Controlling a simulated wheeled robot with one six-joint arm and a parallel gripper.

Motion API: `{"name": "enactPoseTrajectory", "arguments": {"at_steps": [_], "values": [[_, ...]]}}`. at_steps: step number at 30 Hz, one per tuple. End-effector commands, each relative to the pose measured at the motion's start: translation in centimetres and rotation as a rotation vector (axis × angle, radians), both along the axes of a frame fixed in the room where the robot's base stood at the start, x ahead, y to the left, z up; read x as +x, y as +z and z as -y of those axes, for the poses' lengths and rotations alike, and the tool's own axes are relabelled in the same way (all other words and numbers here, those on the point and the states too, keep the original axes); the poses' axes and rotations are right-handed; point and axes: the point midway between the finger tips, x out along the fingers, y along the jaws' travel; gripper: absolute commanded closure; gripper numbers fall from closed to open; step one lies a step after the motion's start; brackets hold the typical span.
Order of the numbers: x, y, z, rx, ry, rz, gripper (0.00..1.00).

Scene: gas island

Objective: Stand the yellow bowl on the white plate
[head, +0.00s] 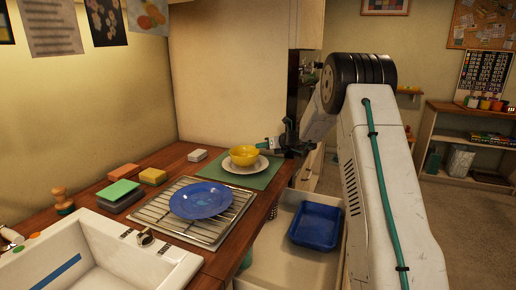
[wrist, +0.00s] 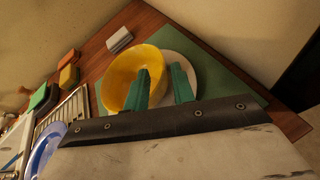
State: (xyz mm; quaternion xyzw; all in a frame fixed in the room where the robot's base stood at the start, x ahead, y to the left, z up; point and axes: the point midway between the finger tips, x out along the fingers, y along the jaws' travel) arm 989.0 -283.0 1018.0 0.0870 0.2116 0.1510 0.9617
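In the wrist view the bowl (wrist: 121,75) covers the left part of the plate (wrist: 187,68). My gripper (head: 264,145) is at the bowl's right rim. In the wrist view its two teal fingers (wrist: 161,72) stand apart, one over the inside of the bowl and the other outside it, over the plate. The bowl's near wall lies between them, with a gap visible. The bowl's underside is hidden.
The plate lies on a green mat (head: 262,178). A blue plate (head: 200,200) lies on a wire rack (head: 218,229) in front. Sponges (head: 153,176) and a sink (head: 135,255) are to the left. A blue bin (head: 316,226) sits lower right, in an open drawer.

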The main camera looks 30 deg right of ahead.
Motion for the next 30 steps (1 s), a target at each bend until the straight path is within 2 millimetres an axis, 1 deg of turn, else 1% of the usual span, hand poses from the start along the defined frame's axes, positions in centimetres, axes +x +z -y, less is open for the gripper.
{"name": "enactPoseTrajectory", "arguments": {"at_steps": [1, 3, 9, 12, 16, 17, 19, 20, 22, 23, 24, 25, 26, 27, 29, 30], "values": [[-1.1, 0.6, 0.5, 0.000, -0.002, 0.000, 0.75], [-2.5, 1.1, 1.0, -0.001, -0.003, 0.000, 0.75], [-5.4, 2.4, 2.1, 0.000, -0.002, -0.001, 0.75], [-6.2, 2.7, 2.3, 0.000, 0.000, 0.000, 0.75], [-6.6, 2.9, 2.4, -0.001, 0.002, -0.001, 0.75], [-6.7, 3.0, 2.3, -0.004, 0.006, 0.000, 0.75], [-6.9, 3.6, 1.2, -0.032, 0.037, 0.005, 0.75], [-7.2, 4.2, 0.4, -0.057, 0.063, 0.009, 0.75], [-8.3, 5.7, -2.4, -0.138, 0.152, 0.021, 0.75], [-9.0, 6.5, -4.1, -0.185, 0.207, 0.029, 0.75], [-10.2, 7.6, -6.4, -0.255, 0.286, 0.042, 0.75], [-11.2, 8.4, -8.3, -0.315, 0.353, 0.054, 0.75], [-12.5, 9.2, -10.3, -0.376, 0.424, 0.066, 0.75], [-14.3, 10.1, -12.7, -0.460, 0.521, 0.084, 0.75], [-17.3, 11.2, -16.2, -0.582, 0.667, 0.116, 0.75], [-19.4, 11.7, -18.2, -0.662, 0.764, 0.137, 0.75]]}}
